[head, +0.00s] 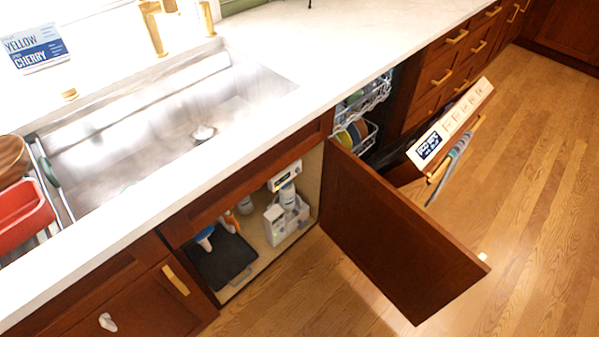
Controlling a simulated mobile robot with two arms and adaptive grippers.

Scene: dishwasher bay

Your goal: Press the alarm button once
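A white box-shaped unit (284,176) with a small dark marking is mounted high inside the open cabinet under the sink. It may carry the alarm button, but it is too small to tell. The dishwasher door (452,128) hangs partly open, tilted, with a dark display (429,146) and a row of small marks or buttons on its pale top panel. I cannot tell whether one of these is the alarm button. Neither of my grippers is in view.
The open brown cabinet door (398,228) juts out over the floor beside the dishwasher. The cabinet holds a white caddy (285,219) with bottles and a dark tray (222,258). A sink (150,130) and red container (22,205) are on the left. The wood floor (545,180) is clear at right.

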